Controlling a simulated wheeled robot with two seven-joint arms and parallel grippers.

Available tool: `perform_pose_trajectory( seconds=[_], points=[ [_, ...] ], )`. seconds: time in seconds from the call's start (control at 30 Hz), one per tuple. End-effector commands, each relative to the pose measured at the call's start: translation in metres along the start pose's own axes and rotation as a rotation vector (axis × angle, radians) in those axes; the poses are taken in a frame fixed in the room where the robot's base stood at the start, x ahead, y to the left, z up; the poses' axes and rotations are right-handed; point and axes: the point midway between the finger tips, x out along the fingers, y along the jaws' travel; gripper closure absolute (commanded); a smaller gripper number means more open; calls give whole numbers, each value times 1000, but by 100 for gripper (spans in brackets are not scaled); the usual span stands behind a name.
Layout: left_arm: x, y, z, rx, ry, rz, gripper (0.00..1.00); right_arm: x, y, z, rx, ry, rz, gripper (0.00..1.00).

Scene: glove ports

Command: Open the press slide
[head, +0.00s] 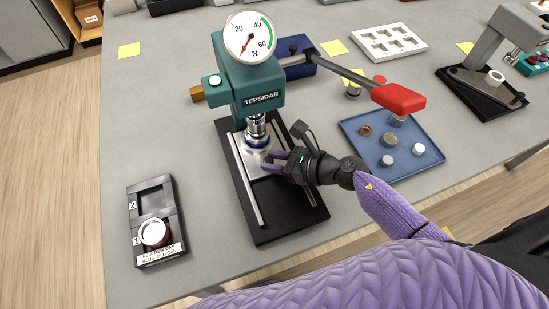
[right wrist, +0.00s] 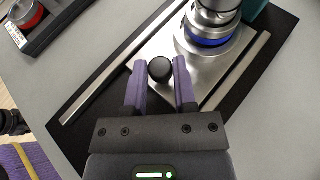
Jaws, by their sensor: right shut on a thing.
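The teal press (head: 245,75) stands on a black base with two metal rails. Its silver slide (head: 243,152) sits between the rails, under the ram. A blue-ringed part on the slide shows below the ram in the right wrist view (right wrist: 208,40). My right gripper (head: 270,163) is at the slide's front. In the right wrist view its purple fingers (right wrist: 161,82) are shut on the slide's round black knob (right wrist: 160,69). My left gripper is not in view.
A black two-slot holder (head: 157,200) with a white-topped red part (head: 154,232) is at the left. A blue tray (head: 415,139) with small metal parts lies at the right, under the red-handled lever (head: 398,98). The base in front of the slide is clear.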

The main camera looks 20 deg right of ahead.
Motion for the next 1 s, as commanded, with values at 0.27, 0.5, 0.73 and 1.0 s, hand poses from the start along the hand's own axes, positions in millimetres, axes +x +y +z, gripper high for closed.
perform_pose_trajectory(
  seconds=[0.27, 0.5, 0.73, 1.0],
  points=[
    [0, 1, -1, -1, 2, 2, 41, 0, 0, 0, 0, -1, -1, 100],
    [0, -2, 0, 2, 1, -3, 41, 0, -1, 0, 0, -1, -2, 100],
    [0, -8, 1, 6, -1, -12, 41, 0, -1, 0, 0, -1, -2, 100],
    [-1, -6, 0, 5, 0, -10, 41, -3, 2, -1, 0, 0, -1, 100]
  ],
)
